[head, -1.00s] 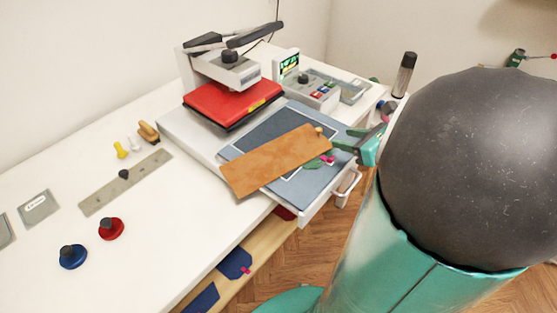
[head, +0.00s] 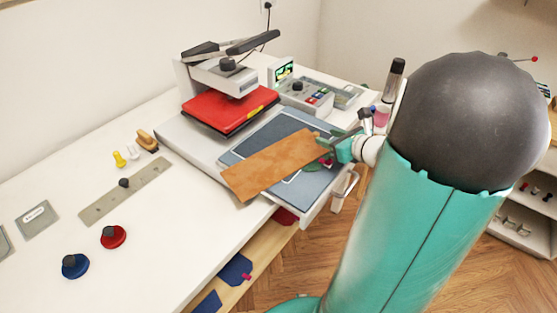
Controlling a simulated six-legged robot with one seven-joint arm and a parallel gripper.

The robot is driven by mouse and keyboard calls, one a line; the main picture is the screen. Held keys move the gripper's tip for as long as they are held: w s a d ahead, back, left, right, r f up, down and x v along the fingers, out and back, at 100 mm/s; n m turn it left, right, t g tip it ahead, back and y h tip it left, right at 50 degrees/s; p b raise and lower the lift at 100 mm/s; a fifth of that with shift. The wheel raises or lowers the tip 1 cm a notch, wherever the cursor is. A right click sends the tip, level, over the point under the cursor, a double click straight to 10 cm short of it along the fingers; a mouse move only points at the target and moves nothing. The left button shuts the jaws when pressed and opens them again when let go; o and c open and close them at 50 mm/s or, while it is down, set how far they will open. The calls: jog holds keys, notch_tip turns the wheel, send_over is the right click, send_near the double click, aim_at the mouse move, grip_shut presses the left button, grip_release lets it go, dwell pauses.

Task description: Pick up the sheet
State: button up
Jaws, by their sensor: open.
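An orange-brown sheet (head: 270,166) lies slanted across the blue-grey plate (head: 262,133) of the heat press, its lower left end sticking out over the plate's front edge. My gripper (head: 326,144) is at the sheet's right end, seen small and partly hidden by its own links. Its fingers look open around or just over that end; I cannot tell whether they touch it. A bit of green and pink shows beside the sheet near the gripper.
The press's red upper plate (head: 229,107) is raised behind the sheet. An open shelf is below.

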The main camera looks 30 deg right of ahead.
aim_at(318, 135)
jog(key=x, duration=0.5)
jog(key=shift+s, duration=0.1)
grip_shut()
